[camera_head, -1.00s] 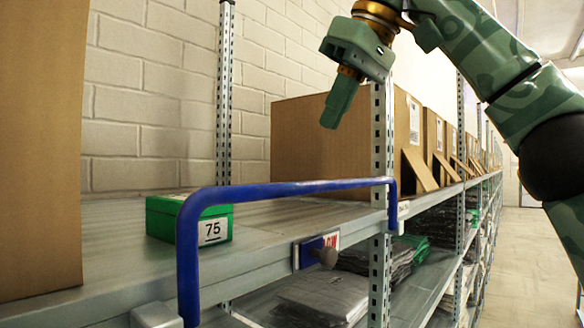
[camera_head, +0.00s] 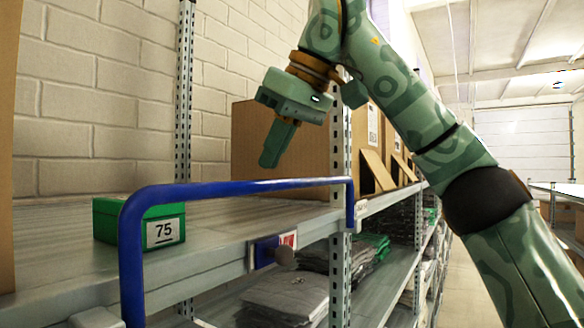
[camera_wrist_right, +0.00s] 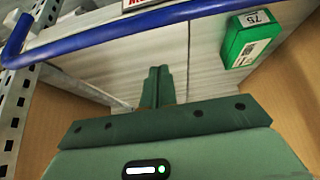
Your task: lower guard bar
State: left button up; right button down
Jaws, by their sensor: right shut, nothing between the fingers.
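The blue guard bar (camera_head: 245,187) stands raised along the front edge of the shelf, its two legs reaching down to the shelf edge. It also crosses the top left of the right wrist view (camera_wrist_right: 110,33). My right gripper (camera_head: 268,163) is shut and empty, pointing down above the shelf behind the bar, apart from it. Its closed fingers show in the right wrist view (camera_wrist_right: 158,78). A dark knob (camera_head: 284,256) on a blue plate sits on the shelf's front edge below the bar. My left gripper is not in view.
A green box (camera_head: 105,222) labelled 75 sits on the shelf (camera_head: 210,226) behind the bar's left end. Cardboard boxes (camera_head: 258,133) stand behind and right of the gripper. A perforated metal post (camera_head: 340,130) rises near the bar's right end. Folded garments (camera_head: 285,298) lie on the shelf below.

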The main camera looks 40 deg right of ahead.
jog(key=shift+x, duration=1.05)
jog(key=s, duration=0.1)
jog(key=s+d, duration=0.1)
jog(key=s, duration=0.2)
jog(key=shift+s+d+f+p, duration=0.1)
jog(key=shift+d+f+p, duration=0.05)
jog(key=shift+d+p, duration=0.15)
jog(key=shift+w+a+f, duration=0.1)
jog(key=shift+w, duration=0.2)
